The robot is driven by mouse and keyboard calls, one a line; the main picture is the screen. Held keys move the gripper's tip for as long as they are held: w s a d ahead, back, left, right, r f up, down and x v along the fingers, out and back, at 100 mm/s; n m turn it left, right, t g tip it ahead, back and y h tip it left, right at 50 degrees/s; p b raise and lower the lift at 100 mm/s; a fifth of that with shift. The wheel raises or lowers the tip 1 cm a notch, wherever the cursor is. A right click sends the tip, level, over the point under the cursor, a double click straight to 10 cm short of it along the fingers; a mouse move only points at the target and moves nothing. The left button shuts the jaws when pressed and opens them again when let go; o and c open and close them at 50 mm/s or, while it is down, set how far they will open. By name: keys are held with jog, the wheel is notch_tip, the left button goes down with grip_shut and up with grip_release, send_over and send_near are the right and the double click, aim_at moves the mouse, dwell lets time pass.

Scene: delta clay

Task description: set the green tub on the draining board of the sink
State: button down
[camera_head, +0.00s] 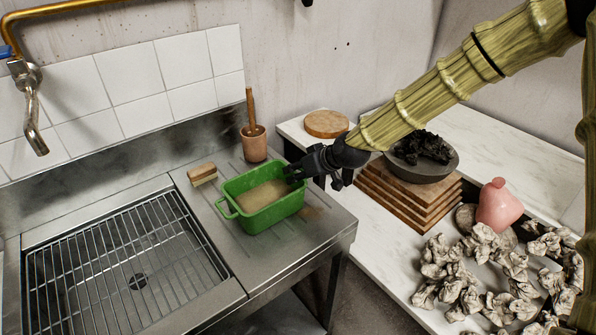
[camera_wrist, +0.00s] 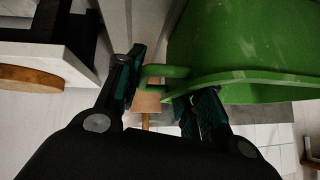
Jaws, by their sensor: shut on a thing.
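The green tub (camera_head: 262,217) is at the draining board (camera_head: 225,235), right of the sink basin. It is upright, with a handle at its left end and a tan filling inside. My gripper (camera_head: 294,176) is at the tub's right end and shut on it. In the wrist view, the tub's handle (camera_wrist: 165,71) lies between the fingers of my gripper (camera_wrist: 162,78), and the tub (camera_wrist: 245,45) fills the upper right. I cannot tell whether the tub's base rests fully on the board.
A wooden brush (camera_head: 202,172) and a clay pot with a wooden handle (camera_head: 254,145) stand behind the tub. The wire-racked basin (camera_head: 125,260) is to the left. The right counter holds stacked boards (camera_head: 405,197), a dark bowl (camera_head: 420,170), a pink vase (camera_head: 497,208) and crumpled grey lumps.

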jog(key=c, duration=0.9)
grip_release()
jog(key=shift+r, duration=0.1)
jog(key=shift+s+d+r, duration=0.25)
jog(key=shift+d+r, duration=0.05)
jog(key=shift+r, duration=0.1)
jog(key=b+v, duration=0.1)
jog(key=v, duration=1)
jog(key=shift+s, duration=0.1)
jog(key=shift+a+f, duration=0.1)
